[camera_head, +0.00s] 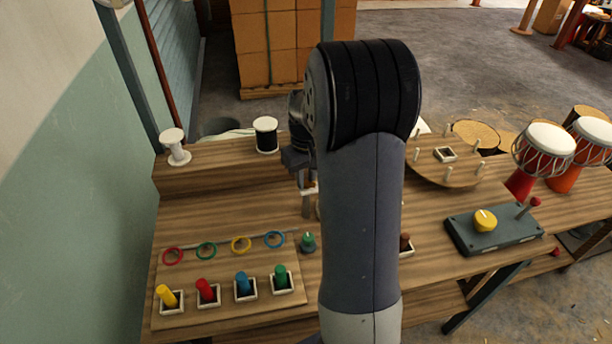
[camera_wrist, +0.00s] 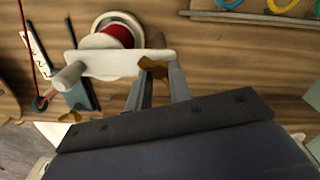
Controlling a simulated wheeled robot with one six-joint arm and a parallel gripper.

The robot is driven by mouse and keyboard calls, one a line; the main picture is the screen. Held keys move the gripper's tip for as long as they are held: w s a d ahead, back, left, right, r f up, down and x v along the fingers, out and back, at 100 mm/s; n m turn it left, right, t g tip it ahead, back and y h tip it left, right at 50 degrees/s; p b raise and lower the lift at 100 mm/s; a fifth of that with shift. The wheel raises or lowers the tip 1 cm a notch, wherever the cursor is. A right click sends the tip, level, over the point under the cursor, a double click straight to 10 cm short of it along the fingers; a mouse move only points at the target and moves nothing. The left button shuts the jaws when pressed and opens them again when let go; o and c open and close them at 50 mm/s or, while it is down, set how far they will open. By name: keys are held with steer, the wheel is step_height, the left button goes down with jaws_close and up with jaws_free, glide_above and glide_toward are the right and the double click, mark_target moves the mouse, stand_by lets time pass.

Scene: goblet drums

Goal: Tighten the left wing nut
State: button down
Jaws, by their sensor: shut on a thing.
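In the wrist view a brass wing nut (camera_wrist: 153,67) sits at one end of a white crossbar (camera_wrist: 100,65). My gripper (camera_wrist: 155,78) has its two grey fingers around this wing nut and is shut on it. A white cylinder (camera_wrist: 70,76) sticks out from the bar's other end. In the head view my gripper (camera_head: 308,188) is above the bench, partly hidden by my arm, and the wing nuts cannot be made out there.
A white-rimmed red round part (camera_wrist: 120,34) lies beside the crossbar. The bench (camera_head: 230,222) also carries a peg board (camera_head: 160,312) with coloured pegs and rings, a black spool (camera_head: 266,135), a white spool (camera_head: 175,147), a box with a yellow knob (camera_head: 485,220) and goblet drums (camera_head: 545,145).

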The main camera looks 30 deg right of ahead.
mark_target(307, 183)
steer(key=m, duration=1.2)
steer(key=shift+m+p, duration=0.3)
steer(key=m, duration=1.3)
steer(key=shift+s, duration=0.1)
steer(key=c, duration=1.3)
jaws_free()
step_height(307, 183, up, 11)
steer(key=shift+f, duration=0.1)
